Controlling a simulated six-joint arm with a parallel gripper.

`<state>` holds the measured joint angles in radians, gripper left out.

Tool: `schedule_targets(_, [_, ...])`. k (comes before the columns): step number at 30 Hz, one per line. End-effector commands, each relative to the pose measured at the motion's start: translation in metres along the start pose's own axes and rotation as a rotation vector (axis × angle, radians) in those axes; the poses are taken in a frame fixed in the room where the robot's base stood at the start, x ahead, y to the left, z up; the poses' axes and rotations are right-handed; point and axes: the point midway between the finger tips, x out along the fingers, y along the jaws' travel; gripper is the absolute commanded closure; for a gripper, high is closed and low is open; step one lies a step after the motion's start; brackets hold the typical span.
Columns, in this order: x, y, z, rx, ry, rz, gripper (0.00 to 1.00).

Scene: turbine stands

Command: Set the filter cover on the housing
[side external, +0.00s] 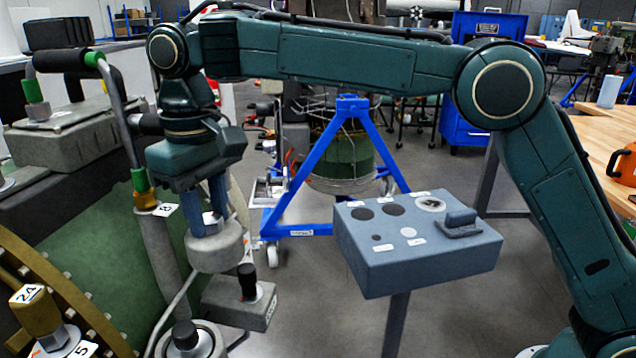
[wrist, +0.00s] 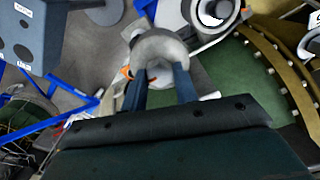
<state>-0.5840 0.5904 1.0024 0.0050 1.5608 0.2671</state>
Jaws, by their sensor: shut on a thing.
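My gripper (side external: 207,220) points down at the left of the side view, its two blue fingers shut on a grey, rounded, cap-like part, which I take as the filter cover (side external: 215,248). In the wrist view the cover (wrist: 160,44) sits between the fingertips (wrist: 159,74). It hangs in the air above the engine's lower fittings. Below it, at the bottom edge, is a round pale fitting with a dark centre (side external: 188,340), perhaps the housing. In the wrist view a round pale fitting (wrist: 208,14) lies beyond the cover, up and right. A gap below the cover cannot be measured.
A grey block with a black knob (side external: 238,303) is just right of and below the cover. A pipe with a handle (side external: 160,240) rises close on the left. A grey-blue stand box (side external: 415,262) with round holes stands to the right. The green engine casing (side external: 95,265) fills the lower left.

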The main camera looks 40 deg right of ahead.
Motion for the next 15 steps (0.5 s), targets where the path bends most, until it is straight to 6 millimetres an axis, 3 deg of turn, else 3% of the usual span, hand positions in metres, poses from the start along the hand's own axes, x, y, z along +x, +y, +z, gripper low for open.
schedule_targets(3, [-0.007, -0.031, 0.011, -0.056, 0.002, 0.0, 1.0])
schedule_targets(9, [-0.014, -0.074, 0.027, -0.128, 0.009, -0.001, 1.0])
schedule_targets(15, [-0.018, -0.1, 0.037, -0.172, 0.016, -0.004, 1.0])
